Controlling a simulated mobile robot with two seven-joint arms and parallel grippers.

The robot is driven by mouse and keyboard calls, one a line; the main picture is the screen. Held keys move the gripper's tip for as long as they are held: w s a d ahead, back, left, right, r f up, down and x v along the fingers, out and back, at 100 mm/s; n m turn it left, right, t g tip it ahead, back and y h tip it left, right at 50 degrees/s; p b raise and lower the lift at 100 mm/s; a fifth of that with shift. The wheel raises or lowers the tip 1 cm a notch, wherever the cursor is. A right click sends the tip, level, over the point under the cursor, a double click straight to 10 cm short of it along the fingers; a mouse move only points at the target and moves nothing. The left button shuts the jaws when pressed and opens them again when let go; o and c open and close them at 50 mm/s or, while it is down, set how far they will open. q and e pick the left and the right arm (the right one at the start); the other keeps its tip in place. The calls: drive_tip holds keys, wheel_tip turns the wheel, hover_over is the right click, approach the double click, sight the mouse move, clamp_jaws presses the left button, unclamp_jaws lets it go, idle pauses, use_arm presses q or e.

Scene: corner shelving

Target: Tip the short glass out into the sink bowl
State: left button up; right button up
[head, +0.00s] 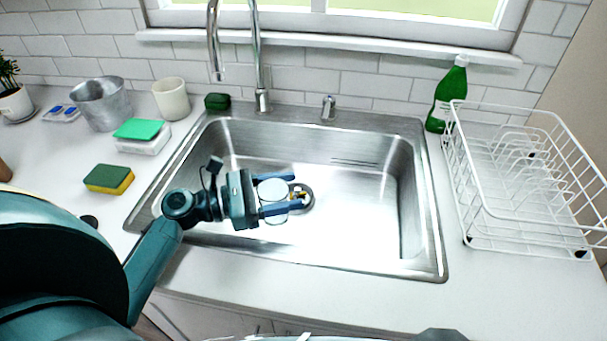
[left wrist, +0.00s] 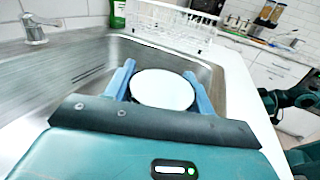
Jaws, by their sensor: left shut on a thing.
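My left gripper (head: 283,194) is over the sink bowl (head: 350,215), its fingers level and pointing right. It is shut on the short glass (head: 272,189), which shows a pale round top between the fingers. The left wrist view also shows this white oval top (left wrist: 162,89) between the blue fingers. The glass looks about upright; its lower part is partly hidden by the near finger, and I cannot tell what it contains. The drain (head: 303,203) lies just beyond the fingertips. Part of my right arm (left wrist: 298,97) shows at the right edge of the left wrist view; its jaws are unclear.
A faucet (head: 256,60) rises behind the sink. On the left counter are a sponge (head: 109,179), a metal bucket (head: 101,103), a cream cup (head: 171,99) and a green-topped box (head: 142,136). A green bottle (head: 449,92) and white dish rack (head: 520,244) stand right. The bowl's right side is clear.

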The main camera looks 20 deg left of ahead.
sight(279, 193)
use_arm(q)
drive_tip(key=shift+w, duration=0.1)
use_arm(e)
drive_tip(key=shift+d, duration=0.25)
idle(0.3)
use_arm(q)
drive_tip(key=shift+w+f+n+g+y, duration=0.2)
drive_tip(key=shift+w+f+n, duration=0.2)
drive_tip(key=shift+f, duration=0.2)
drive_tip(key=shift+w+f+n+g+y, duration=0.1)
drive_tip(key=shift+w+f+n+y, duration=0.1)
drive_tip(key=shift+w+f+n, duration=0.3)
drive_tip(key=shift+w+a+f+n+p, duration=0.1)
drive_tip(key=shift+w+f+n+p, duration=0.2)
drive_tip(key=shift+f+n+p, duration=0.15)
drive_tip(key=shift+w+g, duration=0.25)
drive_tip(key=shift+g, duration=0.05)
drive_tip(key=shift+w+a+f+n+g+y+p, duration=0.15)
drive_tip(key=shift+w+n+g+y+p, duration=0.35)
drive_tip(key=shift+w+n, duration=0.3)
use_arm(e)
drive_tip(key=shift+s+d+r, duration=0.1)
drive_tip(key=shift+s+d, duration=0.05)
drive_tip(key=shift+d, duration=0.15)
